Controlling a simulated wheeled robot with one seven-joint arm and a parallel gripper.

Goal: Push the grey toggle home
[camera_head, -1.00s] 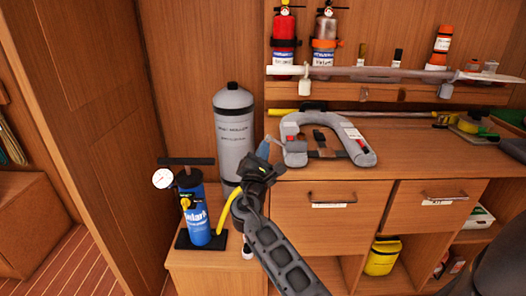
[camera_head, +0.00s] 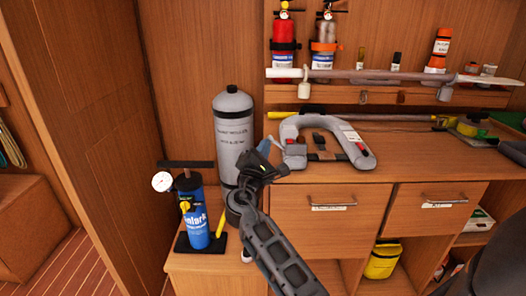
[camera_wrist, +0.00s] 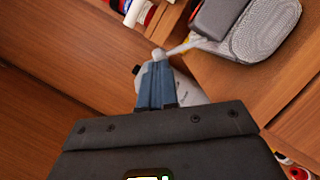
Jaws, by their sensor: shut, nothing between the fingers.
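A grey horseshoe-shaped inflatable vest (camera_head: 303,124) lies on the counter top, and part of it shows at the upper right of the wrist view (camera_wrist: 262,32). A small pale grey knob (camera_wrist: 158,54) sits at its near left side, joined toward the vest by a thin pale strip; it may be the grey toggle, but I cannot be sure. My gripper (camera_head: 268,145) is at the counter's left end, left of the vest. Its blue fingers (camera_wrist: 155,88) are shut and empty, with their tips close to the knob. I cannot tell if they touch it.
A grey gas cylinder (camera_head: 232,130) stands close on the left, behind my gripper. A blue pump (camera_head: 191,215) with a gauge stands on the lower ledge. A long pale bar (camera_head: 400,74) lies across the shelf behind. The counter's front middle is clear.

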